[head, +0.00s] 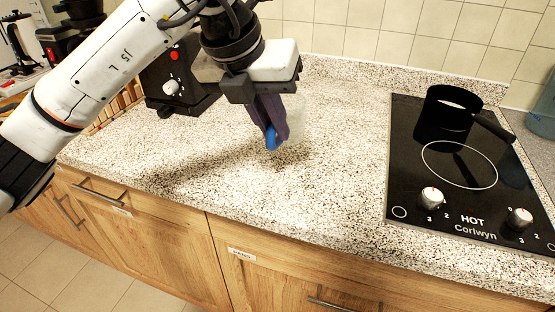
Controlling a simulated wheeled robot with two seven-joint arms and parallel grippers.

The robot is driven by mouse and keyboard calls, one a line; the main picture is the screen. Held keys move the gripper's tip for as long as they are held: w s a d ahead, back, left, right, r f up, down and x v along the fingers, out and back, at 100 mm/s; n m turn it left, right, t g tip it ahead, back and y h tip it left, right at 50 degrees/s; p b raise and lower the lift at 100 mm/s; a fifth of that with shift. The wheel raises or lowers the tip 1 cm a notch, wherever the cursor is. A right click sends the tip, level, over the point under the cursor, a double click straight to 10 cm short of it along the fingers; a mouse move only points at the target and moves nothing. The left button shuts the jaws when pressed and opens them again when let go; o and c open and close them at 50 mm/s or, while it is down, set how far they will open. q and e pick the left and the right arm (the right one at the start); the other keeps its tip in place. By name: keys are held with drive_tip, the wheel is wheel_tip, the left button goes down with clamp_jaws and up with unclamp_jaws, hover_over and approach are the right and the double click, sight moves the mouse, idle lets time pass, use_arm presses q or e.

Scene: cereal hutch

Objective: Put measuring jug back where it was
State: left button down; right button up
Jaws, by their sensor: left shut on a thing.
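The measuring jug (296,117) is a pale see-through vessel, mostly hidden behind my left gripper's fingers. My left gripper (269,127) comes in from the upper left and points down over the counter. It is shut on the jug, with a blue part, probably the handle, showing at its fingertips. I cannot tell whether the jug's base touches the counter. My right gripper is not in view.
The speckled counter (310,190) is clear in front of the jug. A black hob (455,205) with a dark saucepan (447,110) is at the right. A black appliance with a knob (172,88) stands at the left, behind my arm. Tiled wall behind.

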use_arm(q)
wheel_tip(320, 180, down, 7)
drive_tip(key=shift+r, duration=0.15)
drive_tip(key=c, duration=1.8)
unclamp_jaws()
drive_tip(key=shift+r, duration=0.1)
drive_tip(key=v, duration=1.2)
